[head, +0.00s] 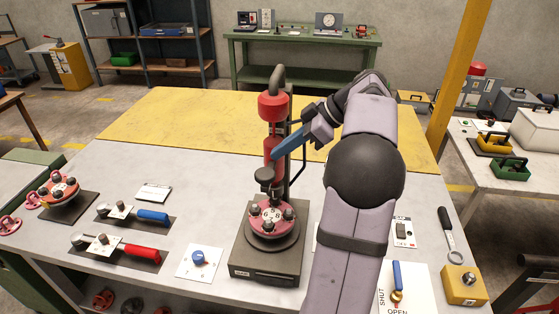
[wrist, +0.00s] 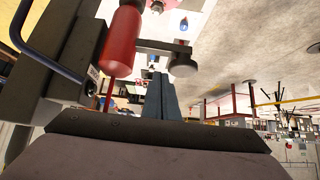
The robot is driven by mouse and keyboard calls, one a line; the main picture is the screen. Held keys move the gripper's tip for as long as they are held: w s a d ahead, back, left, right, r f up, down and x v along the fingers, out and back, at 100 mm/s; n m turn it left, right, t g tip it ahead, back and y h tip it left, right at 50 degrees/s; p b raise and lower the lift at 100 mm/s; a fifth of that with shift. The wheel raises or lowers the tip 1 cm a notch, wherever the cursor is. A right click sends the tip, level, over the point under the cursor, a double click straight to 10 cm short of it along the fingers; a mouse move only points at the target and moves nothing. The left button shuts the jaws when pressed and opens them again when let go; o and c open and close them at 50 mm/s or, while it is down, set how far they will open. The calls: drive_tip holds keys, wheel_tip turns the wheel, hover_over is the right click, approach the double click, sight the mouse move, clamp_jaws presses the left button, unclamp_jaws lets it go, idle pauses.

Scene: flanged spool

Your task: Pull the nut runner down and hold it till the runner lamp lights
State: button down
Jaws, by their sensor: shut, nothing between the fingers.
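The nut runner (head: 272,106) is a red tool hanging upright on a dark column at the middle of the bench. Its red body also shows large in the wrist view (wrist: 122,42). A short dark arm with a round knob (head: 264,174) sticks out low on it; the knob shows in the wrist view (wrist: 183,66). A red flange with several dark nuts (head: 270,219) sits below on a dark base. My gripper (head: 274,157) is shut and empty, its blue fingers beside the runner, just above the knob. I cannot make out a runner lamp.
A yellow mat (head: 190,115) covers the back of the bench. Left are a second red flange (head: 60,188), blue-handled (head: 150,215) and red-handled (head: 138,253) tools, and a blue knob (head: 198,257). Right are a switch (head: 401,231) and a blue-handled valve (head: 397,275).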

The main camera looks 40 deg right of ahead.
sight(270, 181)
drive_tip(key=f, duration=0.1)
drive_tip(key=f+p, duration=0.1)
drive_tip(key=f, duration=0.1)
drive_tip(key=f+p, duration=0.1)
drive_tip(key=shift+w+a+f, duration=0.2)
drive_tip(key=shift+a+f, duration=0.05)
drive_tip(key=shift+f, duration=0.1)
